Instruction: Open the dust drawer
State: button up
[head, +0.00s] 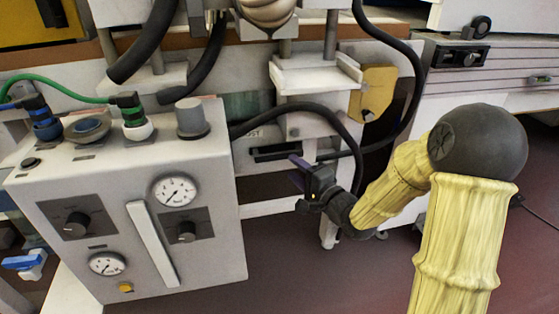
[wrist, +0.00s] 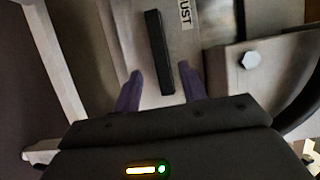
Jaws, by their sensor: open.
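The dust drawer (head: 244,158) has a pale front below the machine, left of centre in the head view, with part of a "DUST" label showing. Its black bar handle (head: 277,153) is beside the label. In the wrist view the drawer front (wrist: 130,35) fills the upper middle, and the handle (wrist: 158,50) runs nearly upright there. My gripper (head: 299,174) is open at the handle's right end. In the wrist view its two purple fingers (wrist: 161,80) lie either side of the handle's lower end; I cannot tell whether they touch it. The drawer looks flush with its surround.
A grey control box (head: 210,240) with gauges and knobs stands at the left. A black hose (head: 330,112) loops just above my gripper. A yellow plate (head: 374,92) is mounted at upper right of the drawer. A bolted bracket (wrist: 250,60) is right of the fingers. The floor below is clear.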

aim_at(281, 157)
jog(key=b+x, duration=0.2)
jog(key=x, duration=0.5)
jog(key=shift+f+b, duration=0.1)
jog(key=shift+b, duration=0.2)
jog(key=shift+w+a, duration=0.2)
jog(key=shift+w, duration=0.15)
jog(key=shift+c, duration=0.4)
grip_shut()
